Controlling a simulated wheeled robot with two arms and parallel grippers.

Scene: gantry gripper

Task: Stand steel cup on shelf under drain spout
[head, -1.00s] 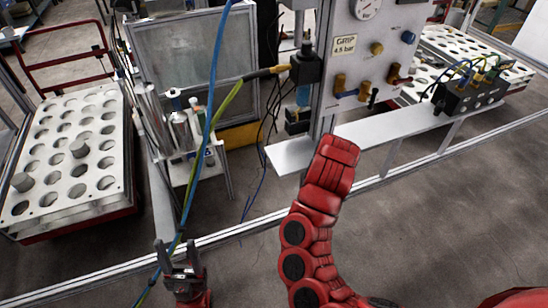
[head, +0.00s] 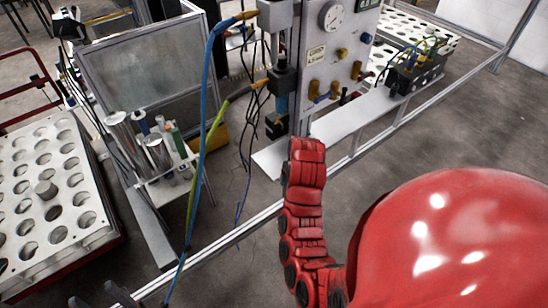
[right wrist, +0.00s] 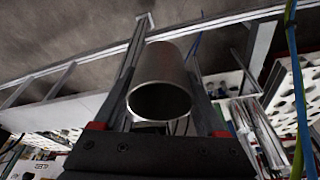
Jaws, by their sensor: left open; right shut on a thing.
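The steel cup (right wrist: 160,78) is a plain grey cylinder in the right wrist view, its round rim toward the camera. My right gripper (right wrist: 165,68) is shut on it, a finger on each side. In the head view my right arm reaches to the front of the shelf (head: 343,118), a pale flat ledge below the gauge panel; the right gripper and cup are hidden there. My left gripper (head: 103,296) is open and empty at the bottom left, partly cut off.
The gauge panel (head: 341,55) carries brass fittings. Blue and yellow-green hoses (head: 205,100) hang in front of a small rack (head: 165,165) of cylinders. A perforated white tray (head: 55,190) stands at left. A black valve block (head: 417,73) sits on the ledge's far right.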

